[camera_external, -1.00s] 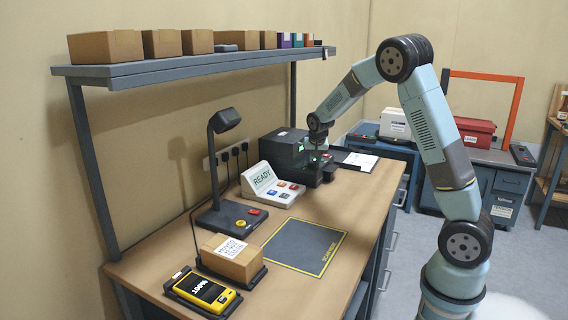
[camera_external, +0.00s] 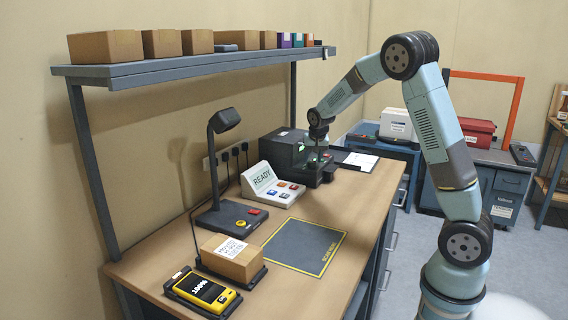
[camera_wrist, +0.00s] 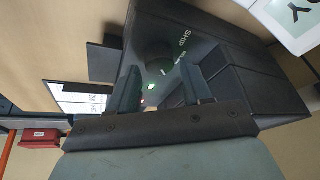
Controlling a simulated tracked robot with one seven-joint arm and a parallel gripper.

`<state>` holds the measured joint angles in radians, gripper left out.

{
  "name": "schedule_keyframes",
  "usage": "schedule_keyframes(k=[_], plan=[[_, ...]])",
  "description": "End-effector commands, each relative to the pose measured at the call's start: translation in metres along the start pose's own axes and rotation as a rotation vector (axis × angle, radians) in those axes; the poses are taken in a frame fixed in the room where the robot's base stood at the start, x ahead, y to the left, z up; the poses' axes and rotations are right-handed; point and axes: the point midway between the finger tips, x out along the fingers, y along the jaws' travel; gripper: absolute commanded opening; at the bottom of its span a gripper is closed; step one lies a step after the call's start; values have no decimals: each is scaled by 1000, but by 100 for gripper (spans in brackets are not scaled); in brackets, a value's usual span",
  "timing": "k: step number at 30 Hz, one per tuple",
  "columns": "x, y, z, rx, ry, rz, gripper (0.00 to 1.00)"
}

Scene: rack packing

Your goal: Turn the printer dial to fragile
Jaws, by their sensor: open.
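The printer (camera_external: 284,146) is a dark box on the bench at the back, right of the small READY display. It also fills the upper middle of the wrist view (camera_wrist: 235,70), with a "SHIP" label and a small green light. A dark round shape that looks like the dial (camera_wrist: 157,54) shows between my fingers; its pointer setting is too dark to read. My gripper (camera_external: 318,150) points down at the printer's front. In the wrist view my gripper (camera_wrist: 165,85) has its two fingers apart, around or just above the round shape; contact cannot be told.
The READY display (camera_external: 262,178) with several coloured buttons stands close left of the printer. A scanner stand (camera_external: 228,215), a parcel box (camera_external: 232,258) and a yellow handheld device (camera_external: 203,291) are nearer. A clipboard (camera_external: 358,161) lies behind. The bench mat (camera_external: 305,246) is clear.

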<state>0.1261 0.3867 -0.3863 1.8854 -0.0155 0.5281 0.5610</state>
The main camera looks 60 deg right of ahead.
Motion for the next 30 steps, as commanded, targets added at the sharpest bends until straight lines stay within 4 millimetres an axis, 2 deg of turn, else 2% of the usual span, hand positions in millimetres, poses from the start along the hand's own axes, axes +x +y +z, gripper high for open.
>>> schedule_keyframes(k=[9,15,21,30], plan=[[-64,-1,0,-1,3,-3,49],[-96,-1,0,-1,1,-2,49],[-112,-1,0,0,0,-1,49],[-115,-1,0,0,-1,0,49]])
